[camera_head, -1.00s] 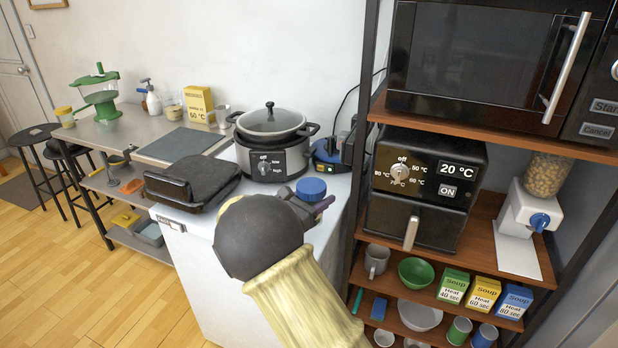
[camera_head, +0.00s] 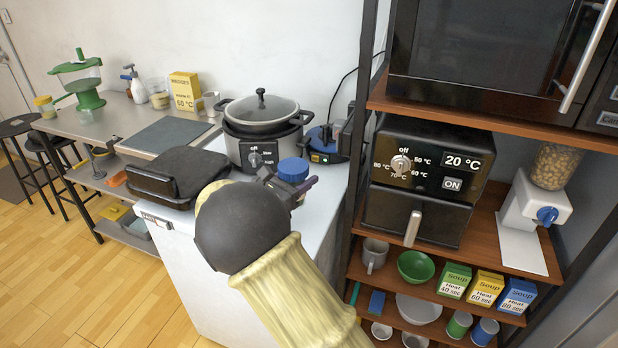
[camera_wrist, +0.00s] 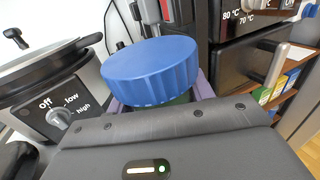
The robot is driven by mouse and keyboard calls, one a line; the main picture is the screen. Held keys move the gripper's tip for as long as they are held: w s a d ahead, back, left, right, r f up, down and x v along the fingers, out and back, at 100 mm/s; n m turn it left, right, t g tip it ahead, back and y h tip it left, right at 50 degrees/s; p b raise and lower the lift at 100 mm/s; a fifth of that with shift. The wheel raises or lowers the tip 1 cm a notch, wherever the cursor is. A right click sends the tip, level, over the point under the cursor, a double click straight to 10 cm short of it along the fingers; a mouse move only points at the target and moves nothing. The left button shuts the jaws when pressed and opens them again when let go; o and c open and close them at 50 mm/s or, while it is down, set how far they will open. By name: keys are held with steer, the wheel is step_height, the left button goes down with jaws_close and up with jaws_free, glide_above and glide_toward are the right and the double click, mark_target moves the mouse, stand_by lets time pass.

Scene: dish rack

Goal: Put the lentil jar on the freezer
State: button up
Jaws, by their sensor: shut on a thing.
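The lentil jar shows as a blue lid (camera_head: 293,170) in the head view, and the wrist view shows the lid (camera_wrist: 150,70) large with a bit of green below it. My gripper (camera_head: 297,185) is shut on the jar, with purple fingers on both sides under the lid. The freezer (camera_head: 190,270) is the white chest with a white top. The jar is over the right part of that top, in front of the slow cooker; I cannot tell whether it touches the surface. My arm and gripper hide most of the jar's body.
On the freezer stand a slow cooker (camera_head: 262,135), a black grill (camera_head: 178,177) and a blue device (camera_head: 322,147). A shelf unit (camera_head: 470,117) with an oven (camera_head: 425,185) stands close on the right. Some bare white top shows right of the jar.

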steer(key=f+b, duration=0.1)
steer(key=b, duration=0.1)
steer(key=d+f+b, duration=0.1)
steer(key=f+b, duration=0.1)
steer(key=w+f+b, duration=0.1)
steer(key=b, duration=0.1)
steer(key=shift+d+f+b, duration=0.3)
steer(key=shift+d+b, duration=0.05)
steer(key=shift+b, duration=0.05)
steer(key=shift+d+f+m, duration=0.15)
steer(key=shift+d+m, duration=0.15)
steer(key=shift+s+a, duration=0.2)
steer(key=shift+a, duration=0.15)
steer(key=shift+d+b, duration=0.15)
steer(key=shift+b, duration=0.2)
steer(key=shift+f+b, duration=0.7)
steer(key=shift+b, duration=0.4)
steer(key=shift+f+b, duration=0.25)
steer(key=shift+b, duration=0.15)
steer(key=o, duration=1.3)
